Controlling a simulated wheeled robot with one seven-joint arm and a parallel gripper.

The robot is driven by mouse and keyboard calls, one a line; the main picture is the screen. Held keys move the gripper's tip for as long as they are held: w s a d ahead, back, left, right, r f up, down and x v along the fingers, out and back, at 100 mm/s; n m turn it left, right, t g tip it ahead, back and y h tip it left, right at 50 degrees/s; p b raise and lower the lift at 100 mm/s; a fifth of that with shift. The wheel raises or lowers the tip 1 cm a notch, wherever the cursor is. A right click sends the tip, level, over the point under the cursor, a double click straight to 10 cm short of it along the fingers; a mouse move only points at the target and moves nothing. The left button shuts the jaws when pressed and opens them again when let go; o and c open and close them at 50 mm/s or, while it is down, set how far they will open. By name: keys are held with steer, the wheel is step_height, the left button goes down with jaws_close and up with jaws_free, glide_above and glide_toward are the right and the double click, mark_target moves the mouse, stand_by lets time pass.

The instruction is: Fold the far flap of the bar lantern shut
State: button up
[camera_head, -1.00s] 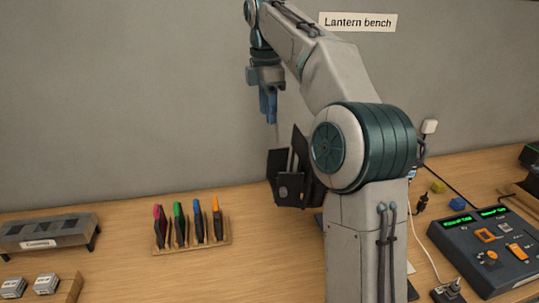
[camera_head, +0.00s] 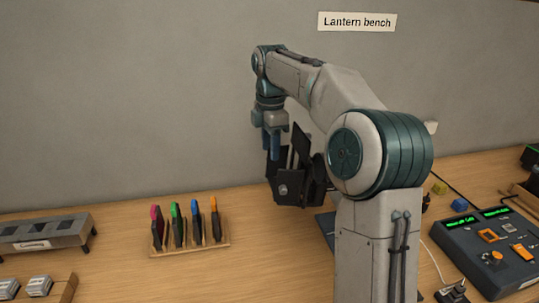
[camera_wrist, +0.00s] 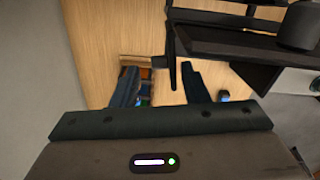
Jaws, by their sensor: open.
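The bar lantern (camera_head: 310,189) is a black housing with dark flaps standing out from it, partly hidden behind my arm in the head view. A tall flap (camera_head: 299,146) stands up at its top, and another dark plate is at its left. My gripper (camera_head: 271,157) points down with blue fingers at the lantern's left upper edge. In the wrist view my gripper (camera_wrist: 158,74) is open, and a thin dark flap edge (camera_wrist: 172,62) shows near the right finger, apparently between the fingers. The lantern's black body (camera_wrist: 225,45) fills the upper right there. I cannot tell whether anything touches.
A wooden rack (camera_head: 190,247) with several coloured-top tools stands left of the lantern. A grey box (camera_head: 45,234) is farther left. A control console (camera_head: 495,250) with green displays is at the right. The grey wall (camera_head: 130,100) is behind. Bench between rack and lantern is clear.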

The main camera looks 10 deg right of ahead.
steer(key=shift+f, duration=1.1)
